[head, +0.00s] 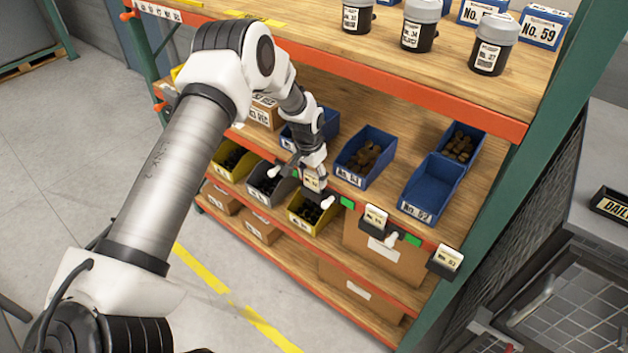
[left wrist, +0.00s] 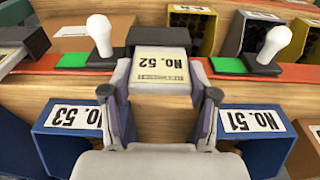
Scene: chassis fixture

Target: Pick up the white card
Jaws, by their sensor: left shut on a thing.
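The white card (left wrist: 160,66), cream-white and printed "No. 52", shows upside down in the left wrist view between the two fingers of my left gripper (left wrist: 161,80). The fingers are shut on its sides. A black holder (left wrist: 158,37) on the orange shelf edge is right behind the card; I cannot tell whether the card still touches it. In the head view the card (head: 312,183) is small at the tip of my left gripper (head: 313,177), in front of the middle shelf edge. My right gripper is not in view.
Two more cards (head: 375,217) (head: 448,258) stand in holders along the shelf edge to the right. White knobs (left wrist: 100,36) (left wrist: 273,43) flank the holder closely. Blue bins (left wrist: 72,125) (left wrist: 252,125) sit on the shelf. Containers (head: 420,25) stand on the top shelf.

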